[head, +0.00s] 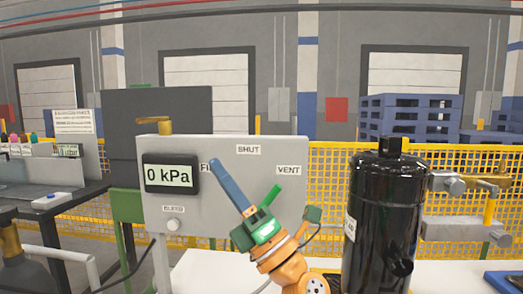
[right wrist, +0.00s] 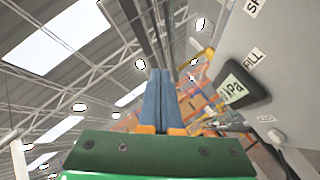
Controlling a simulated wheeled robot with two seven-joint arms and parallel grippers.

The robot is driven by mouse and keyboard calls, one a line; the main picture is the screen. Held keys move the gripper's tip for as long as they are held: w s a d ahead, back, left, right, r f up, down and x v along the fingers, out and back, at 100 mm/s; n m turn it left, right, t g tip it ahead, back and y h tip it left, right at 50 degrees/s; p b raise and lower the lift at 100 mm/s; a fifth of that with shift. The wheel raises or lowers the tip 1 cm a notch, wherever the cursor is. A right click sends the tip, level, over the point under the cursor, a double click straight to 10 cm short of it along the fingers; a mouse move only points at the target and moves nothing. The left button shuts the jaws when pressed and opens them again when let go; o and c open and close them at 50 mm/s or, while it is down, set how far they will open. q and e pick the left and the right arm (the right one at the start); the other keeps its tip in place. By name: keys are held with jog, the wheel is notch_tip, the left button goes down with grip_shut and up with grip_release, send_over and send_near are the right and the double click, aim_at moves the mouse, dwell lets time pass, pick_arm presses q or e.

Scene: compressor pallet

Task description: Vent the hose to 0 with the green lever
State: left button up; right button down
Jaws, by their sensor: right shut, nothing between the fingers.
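The grey panel (head: 225,150) stands in the middle of the head view, with a display (head: 170,174) reading 0 kPa. It has a partly covered FILL label, a SHUT label (head: 248,149) and a VENT label (head: 289,170). The green lever (head: 273,193) points up and right toward VENT; its lower end is hidden behind my right gripper. My right gripper (head: 214,162) is shut and empty, its blue fingers slanting up and left in front of the panel. In the right wrist view its fingertips (right wrist: 160,73) are beside the display (right wrist: 236,89). My left gripper is out of view.
A black tank (head: 383,225) with brass fittings stands right of the panel. A brass handle (head: 154,121) sits on the panel's top, and a small knob (head: 173,225) is below the display. A dark bench (head: 90,200) is at left; yellow mesh fencing (head: 325,165) runs behind.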

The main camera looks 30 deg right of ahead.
aim_at(260, 206)
jog(key=s+d+f+m+g+h+p, duration=0.1)
jog(key=d+f+m+h+p, duration=0.3)
jog(key=m+h, duration=0.55)
jog(key=s+d+f+m+g+h+p, duration=0.15)
jog(key=f+m+h+p, duration=0.45)
jog(key=m, duration=0.6)
jog(key=shift+n+g+h, duration=0.25)
jog(key=shift+h, duration=0.3)
jog(key=w+d+p, duration=0.1)
jog(key=w, duration=0.1)
jog(key=w+d+p, duration=0.1)
jog(key=w, duration=0.2)
jog(key=w+d+r+p, duration=0.1)
jog(key=w+d, duration=0.1)
jog(key=shift+w, duration=0.25)
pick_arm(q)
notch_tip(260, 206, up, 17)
pick_arm(e)
jog(key=shift+a, duration=0.1)
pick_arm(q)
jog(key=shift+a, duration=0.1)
pick_arm(e)
jog(key=shift+f, duration=0.1)
